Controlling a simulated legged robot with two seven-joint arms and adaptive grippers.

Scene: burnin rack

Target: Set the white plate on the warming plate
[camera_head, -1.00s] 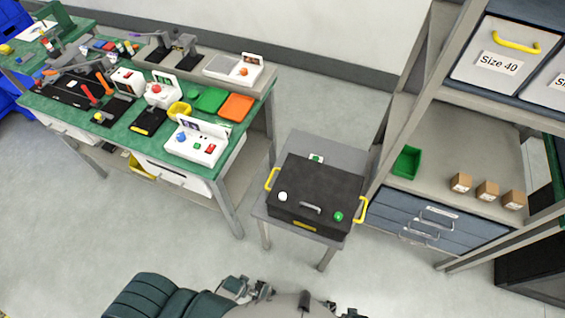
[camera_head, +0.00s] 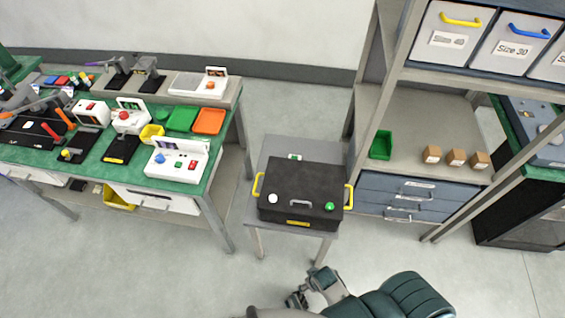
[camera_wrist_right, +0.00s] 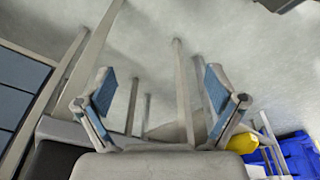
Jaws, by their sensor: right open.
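I cannot pick out a loose white plate for certain in either view. A pale flat-topped unit (camera_head: 199,85) with an orange button and an upright label stands at the back of the green bench. It may be the warming plate, but I cannot tell. My right gripper (camera_wrist_right: 160,100) is open and empty in the right wrist view, with bare floor and metal legs beyond its fingers. In the head view my right gripper (camera_head: 297,299) is low in front of the small table, away from the bench. My left gripper is out of view.
A black box (camera_head: 300,190) with yellow side handles, a white knob and a green knob sits on a small grey table (camera_head: 283,150). The green bench (camera_head: 40,158) holds several devices and trays. A shelf rack (camera_head: 400,115) stands right. Open floor lies in front.

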